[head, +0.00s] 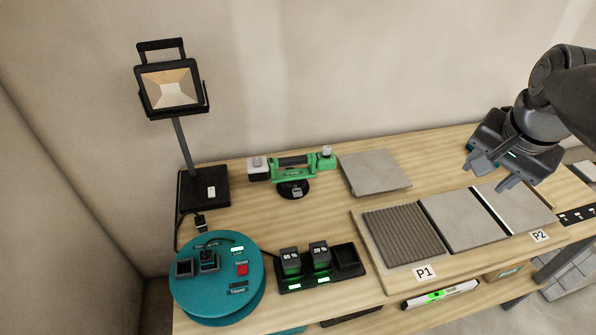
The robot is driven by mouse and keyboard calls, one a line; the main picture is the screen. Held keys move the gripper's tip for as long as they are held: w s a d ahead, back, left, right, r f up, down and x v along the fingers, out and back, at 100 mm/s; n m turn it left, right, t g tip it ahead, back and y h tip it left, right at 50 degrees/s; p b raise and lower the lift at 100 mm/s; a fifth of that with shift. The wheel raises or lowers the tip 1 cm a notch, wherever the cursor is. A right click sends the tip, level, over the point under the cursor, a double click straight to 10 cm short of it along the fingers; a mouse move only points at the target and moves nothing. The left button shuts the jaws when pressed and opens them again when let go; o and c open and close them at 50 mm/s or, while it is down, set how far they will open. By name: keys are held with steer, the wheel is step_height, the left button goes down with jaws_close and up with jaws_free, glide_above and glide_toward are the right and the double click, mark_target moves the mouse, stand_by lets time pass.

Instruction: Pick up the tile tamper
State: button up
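The tile tamper (294,170) looks to be the green power tool at the back of the workbench. It has a dark horizontal handle, a light grey block at its left end, a grey knob at its right end and a round black pad beneath. It stands upright on the wood, left of a loose grey tile. My gripper (494,172) is at the right, above the tiled board and well apart from the tamper. Its two fingers are spread with nothing seen between them.
A work lamp (170,88) stands behind left. A teal cable reel (216,305) and a charger with two batteries (305,262) are in front. The loose tile (375,172) is right of the tamper. The board (373,262) carries ridged mortar and tiles. A spirit level (440,293) lies in front.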

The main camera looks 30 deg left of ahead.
steer(key=w+a+f+m+g, duration=0.1)
steer(key=w+a+f, duration=0.1)
steer(key=w+a, duration=0.45)
steer(key=w+a+f+m, duration=0.1)
steer(key=w+a, duration=0.2)
steer(key=a, duration=0.6)
steer(key=w+a+f+m+g, duration=0.15)
steer(key=w+a, duration=0.25)
steer(key=a, duration=0.4)
steer(key=a+f+m, duration=0.1)
steer(key=a+f, duration=0.4)
steer(key=a, duration=0.2)
steer(key=s+a+f+m+g, duration=0.1)
steer(key=a+f, duration=0.4)
steer(key=a, duration=0.3)
steer(key=a+f+m+h, duration=0.1)
steer(key=a+f, duration=0.4)
steer(key=a, duration=0.2)
steer(key=shift+s+a+f, duration=0.35)
steer(key=shift+s, duration=0.05)
glide_above(291, 174)
step_height(291, 174, down, 5)
steer(key=shift+w+d+r, duration=0.1)
steer(key=shift+f, duration=3.05)
steer(key=shift+f, duration=0.2)
steer(key=shift+r, duration=0.1)
steer(key=c, duration=0.7)
